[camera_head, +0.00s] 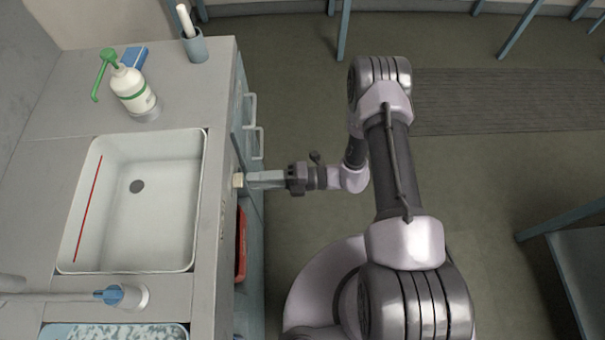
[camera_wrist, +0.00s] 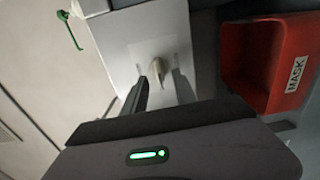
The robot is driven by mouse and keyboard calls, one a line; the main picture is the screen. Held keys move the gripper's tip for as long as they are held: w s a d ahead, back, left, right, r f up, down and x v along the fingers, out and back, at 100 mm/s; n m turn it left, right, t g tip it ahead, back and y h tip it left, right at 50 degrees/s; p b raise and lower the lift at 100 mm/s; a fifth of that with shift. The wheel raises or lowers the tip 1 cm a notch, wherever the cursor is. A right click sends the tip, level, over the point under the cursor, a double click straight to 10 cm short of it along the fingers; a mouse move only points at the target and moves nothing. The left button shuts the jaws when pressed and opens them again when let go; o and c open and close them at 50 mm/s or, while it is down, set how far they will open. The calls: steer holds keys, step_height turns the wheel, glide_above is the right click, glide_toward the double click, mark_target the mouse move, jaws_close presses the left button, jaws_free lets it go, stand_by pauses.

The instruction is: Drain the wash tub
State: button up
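The white wash tub (camera_head: 182,215) is set in the grey counter in the head view, with a dark round drain (camera_head: 137,186) in its floor and a red line on its left wall. I cannot tell whether clear water stands in it. A small beige knob (camera_head: 238,180) sticks out of the counter's front below the tub; it shows on a pale plate in the wrist view (camera_wrist: 159,70). My gripper (camera_head: 250,180) is at this knob. In the wrist view its two fingers (camera_wrist: 166,76) are apart, with the knob at their tips; contact is unclear.
A red bin (camera_wrist: 245,65) labelled MASK is beside the plate, under the counter (camera_head: 65,120). A green-and-white pump bottle (camera_head: 132,90), a blue block and a grey cup (camera_head: 195,48) stand behind the tub. A blue-handled tap (camera_head: 122,296) and a foamy basin are in front.

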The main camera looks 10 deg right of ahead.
steer(key=s+d+p, duration=0.1)
steer(key=d, duration=1.2)
steer(key=shift+d+p, duration=0.3)
steer(key=shift+d, duration=0.1)
steer(key=shift+r, duration=0.1)
